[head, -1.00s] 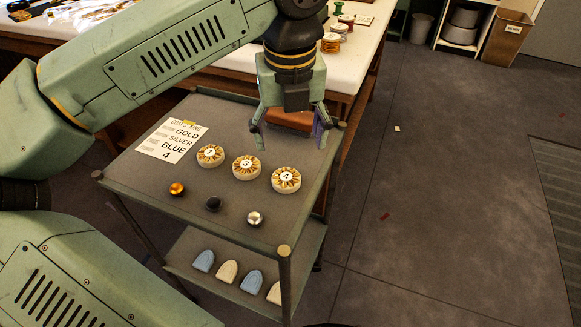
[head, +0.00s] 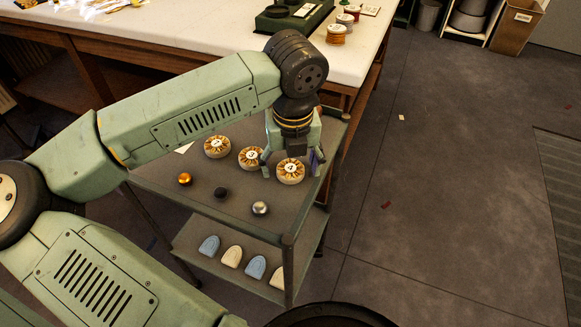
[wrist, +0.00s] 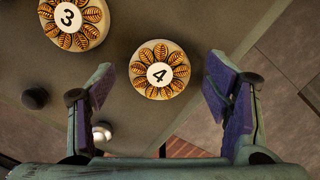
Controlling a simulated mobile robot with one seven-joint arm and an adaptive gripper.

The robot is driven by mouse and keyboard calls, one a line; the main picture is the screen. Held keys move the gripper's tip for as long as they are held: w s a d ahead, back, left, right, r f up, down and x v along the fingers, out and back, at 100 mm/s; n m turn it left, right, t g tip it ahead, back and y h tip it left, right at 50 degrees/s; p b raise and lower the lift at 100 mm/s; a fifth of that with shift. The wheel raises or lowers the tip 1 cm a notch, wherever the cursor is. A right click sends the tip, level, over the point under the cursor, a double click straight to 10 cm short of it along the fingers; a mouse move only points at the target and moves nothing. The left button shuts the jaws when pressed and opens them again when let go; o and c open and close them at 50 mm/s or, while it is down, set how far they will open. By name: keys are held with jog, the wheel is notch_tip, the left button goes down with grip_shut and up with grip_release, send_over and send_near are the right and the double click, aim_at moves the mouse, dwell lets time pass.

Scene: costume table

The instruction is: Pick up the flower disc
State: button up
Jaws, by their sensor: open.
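Three round cream discs with gold petals lie in a row on the grey trolley top. The right one, the flower disc marked 4 (head: 290,175), also shows in the wrist view (wrist: 160,70). The disc marked 3 (head: 250,157) is beside it and shows at the upper left of the wrist view (wrist: 74,20). The left disc (head: 217,147) has an unreadable number here. My gripper (head: 291,163) is open and empty, pointing down over disc 4. In the wrist view disc 4 lies between its fingers, with a gap on both sides.
Orange (head: 185,179), black (head: 221,193) and silver (head: 260,208) knobs stand along the front of the trolley top (head: 195,200). The lettered card (head: 184,148) is mostly behind my arm. Arched blue and cream pieces are on the lower shelf. A white table (head: 190,45) stands behind.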

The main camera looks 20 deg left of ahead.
aim_at(288, 167)
jog(key=shift+c, duration=0.6)
jog(key=c, duration=0.9)
jog(key=shift+r, duration=0.15)
jog(key=shift+c, duration=0.2)
jog(key=shift+r+b, duration=0.45)
jog(key=shift+r, duration=0.2)
jog(key=shift+s+a+r+b, duration=0.15)
jog(key=shift+r+b, duration=0.3)
jog(key=shift+r, duration=0.5)
jog(key=s+a+b, duration=0.1)
jog(key=s+a, duration=0.2)
jog(key=a, duration=0.1)
jog(key=s+a+r+b, duration=0.1)
jog(key=s+a, duration=0.2)
jog(key=a, duration=0.1)
jog(key=s+a+b, duration=0.2)
jog(key=s+a, duration=0.1)
jog(key=a, duration=0.1)
jog(key=shift+s+a+r, duration=0.1)
jog(key=shift+s+r, duration=0.2)
jog(key=shift+s, duration=0.1)
